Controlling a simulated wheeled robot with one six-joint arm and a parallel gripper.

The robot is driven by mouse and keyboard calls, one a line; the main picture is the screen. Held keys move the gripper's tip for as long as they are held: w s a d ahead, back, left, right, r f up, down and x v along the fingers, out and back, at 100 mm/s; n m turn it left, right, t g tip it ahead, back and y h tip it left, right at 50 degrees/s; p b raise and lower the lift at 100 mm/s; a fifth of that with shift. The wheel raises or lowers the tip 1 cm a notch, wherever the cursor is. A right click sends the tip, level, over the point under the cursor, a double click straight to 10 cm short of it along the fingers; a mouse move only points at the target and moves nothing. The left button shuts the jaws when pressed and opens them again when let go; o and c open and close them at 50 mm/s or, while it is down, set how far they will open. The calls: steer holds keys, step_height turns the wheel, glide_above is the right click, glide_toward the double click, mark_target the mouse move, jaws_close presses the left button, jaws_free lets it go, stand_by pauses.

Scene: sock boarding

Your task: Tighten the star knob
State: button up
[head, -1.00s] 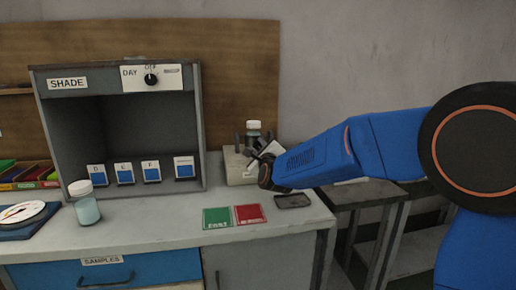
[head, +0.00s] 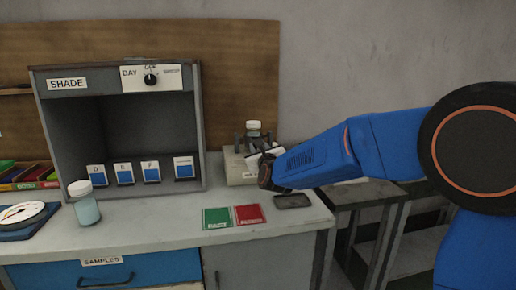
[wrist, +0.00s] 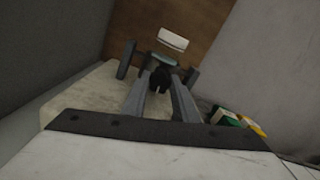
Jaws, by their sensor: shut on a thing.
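The star knob (wrist: 160,77) is a small black knob at the front of a beige machine (wrist: 85,103) with two dark upright posts. In the wrist view my gripper (wrist: 161,84) has both fingers closed around the knob. In the head view my gripper (head: 259,151) reaches the machine (head: 236,170) from the right and hides the knob.
The shade cabinet (head: 75,85) stands left of the machine. A green card (head: 216,218), a red card (head: 250,214) and a dark tray (head: 292,201) lie in front on the bench. A pale-blue jar (head: 86,209) stands at left.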

steer(key=shift+f, duration=0.1)
steer(key=o, duration=1)
steer(key=shift+s, duration=0.1)
steer(key=v, duration=1.7)
steer(key=shift+s, duration=0.15)
steer(key=shift+d, duration=0.1)
